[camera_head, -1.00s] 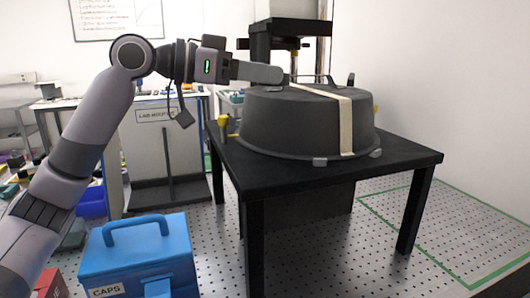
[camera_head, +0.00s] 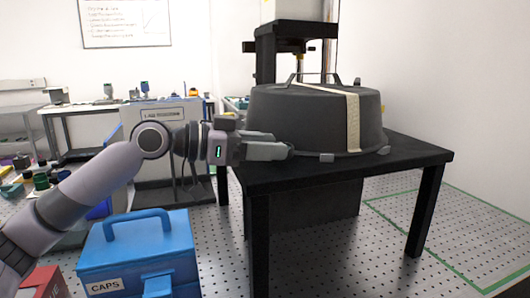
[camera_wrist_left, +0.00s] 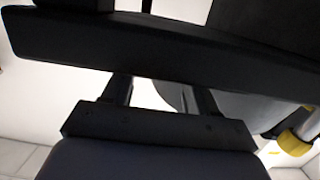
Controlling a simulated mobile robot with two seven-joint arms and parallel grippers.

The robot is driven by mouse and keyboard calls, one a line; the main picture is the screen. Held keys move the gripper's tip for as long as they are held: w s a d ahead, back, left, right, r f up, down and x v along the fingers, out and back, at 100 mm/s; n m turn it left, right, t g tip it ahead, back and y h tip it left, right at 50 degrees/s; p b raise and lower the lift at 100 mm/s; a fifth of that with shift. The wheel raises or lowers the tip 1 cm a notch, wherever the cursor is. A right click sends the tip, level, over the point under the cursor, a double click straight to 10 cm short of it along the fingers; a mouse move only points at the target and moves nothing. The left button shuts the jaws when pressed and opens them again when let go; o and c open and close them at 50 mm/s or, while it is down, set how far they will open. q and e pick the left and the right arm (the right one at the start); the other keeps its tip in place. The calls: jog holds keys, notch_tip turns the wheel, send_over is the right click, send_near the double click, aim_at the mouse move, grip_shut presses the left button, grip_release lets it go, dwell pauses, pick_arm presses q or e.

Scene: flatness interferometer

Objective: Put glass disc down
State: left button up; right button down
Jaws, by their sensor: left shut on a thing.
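My left gripper (camera_head: 282,146) is shut, its fingers level, at the left front of a dark grey tub-like cover on the black table. In the left wrist view its fingers (camera_wrist_left: 162,92) point up the picture. A smooth pale grey thing with a rounded edge, which I take to be the glass disc (camera_wrist_left: 176,97), shows partly between and beside these fingers. The rest of it is hidden behind a finger and a dark bar. In the head view I cannot make out the disc. My right gripper is in neither view.
The dark grey cover (camera_head: 300,115), with a cream strap and handles, fills much of the black table (camera_head: 290,172). A dark press-like frame (camera_head: 266,55) stands behind. A blue CAPS box (camera_head: 140,255) is on the floor at front left. Floor at right is clear.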

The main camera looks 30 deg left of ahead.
pick_arm(q)
jog(key=shift+f, duration=0.3)
jog(key=shift+f, duration=0.1)
jog(key=o, duration=0.9)
